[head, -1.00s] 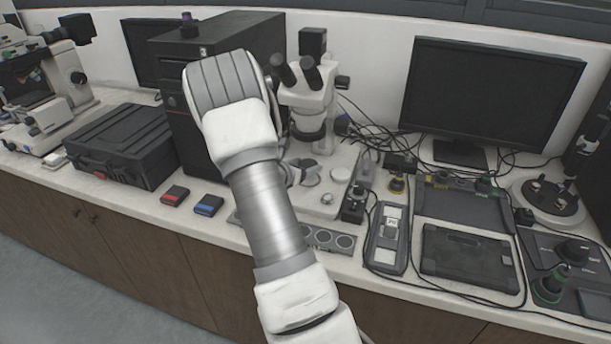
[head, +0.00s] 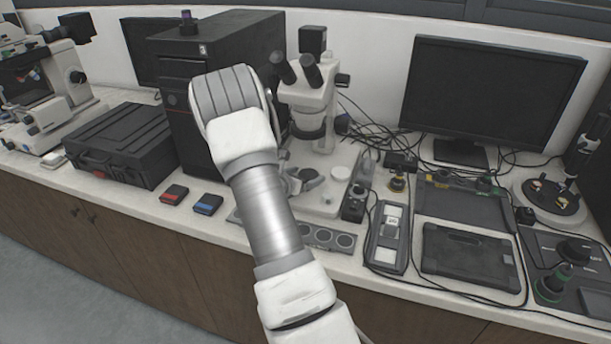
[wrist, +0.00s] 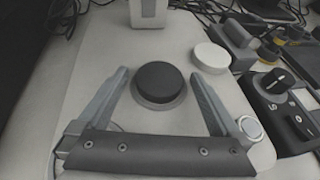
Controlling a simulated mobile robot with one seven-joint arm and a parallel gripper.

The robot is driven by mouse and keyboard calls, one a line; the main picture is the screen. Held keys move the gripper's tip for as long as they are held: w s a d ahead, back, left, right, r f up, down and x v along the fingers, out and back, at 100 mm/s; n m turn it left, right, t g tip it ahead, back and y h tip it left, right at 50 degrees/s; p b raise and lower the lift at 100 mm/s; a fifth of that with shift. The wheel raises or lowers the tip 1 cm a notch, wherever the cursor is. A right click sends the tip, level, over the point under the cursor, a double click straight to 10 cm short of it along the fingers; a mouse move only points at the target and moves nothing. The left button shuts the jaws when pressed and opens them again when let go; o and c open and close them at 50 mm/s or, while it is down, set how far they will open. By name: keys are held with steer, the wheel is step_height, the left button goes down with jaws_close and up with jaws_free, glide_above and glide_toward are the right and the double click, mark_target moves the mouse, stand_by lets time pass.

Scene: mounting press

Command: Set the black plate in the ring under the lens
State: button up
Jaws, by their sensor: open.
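The black plate (wrist: 159,82) is a thick round disc in the wrist view. It lies level on the pale base, with the grey rim of the ring (wrist: 158,105) showing around its near edge. I cannot tell whether it is fully seated. My gripper (wrist: 158,76) is open, one finger on each side of the plate, with gaps visible. In the head view my gripper (head: 303,178) is low over the microscope base, partly behind my arm, and the plate cannot be made out. The lens (head: 308,132) of the microscope (head: 312,98) is above and behind.
A white disc (wrist: 211,57) lies on the base to the right, also seen in the head view (head: 341,173). A black control box (wrist: 278,100) stands right of the base. A plate with round holes (head: 328,239) lies in front. The black computer tower (head: 225,60) stands left.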

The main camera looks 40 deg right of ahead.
steer(key=shift+r, duration=0.1)
steer(key=shift+r+p, duration=0.25)
steer(key=shift+p, duration=0.1)
steer(key=v, duration=1.1)
steer(key=shift+s+a, duration=0.1)
steer(key=shift+a, duration=0.3)
steer(key=s+a+r+m+g+y, duration=0.3)
steer(key=s+a+r+m, duration=0.5)
steer(key=s+r+m, duration=0.3)
steer(key=s+a+r+m+t+y, duration=0.1)
steer(key=s+a+r+m+y, duration=0.1)
steer(key=a, duration=0.5)
steer(key=s+a+r+m+t+y, duration=0.2)
steer(key=s+a+r+m+y, duration=0.1)
steer(key=a, duration=0.4)
steer(key=s+a+r+m+t+y, duration=0.1)
steer(key=s+a+r+m+y, duration=0.2)
steer(key=a, duration=0.4)
steer(key=shift+s+a+r+m+t+y, duration=0.15)
steer(key=shift+s+m+t+y, duration=0.25)
steer(key=shift+s+m+y, duration=0.55)
steer(key=shift+w+r, duration=0.1)
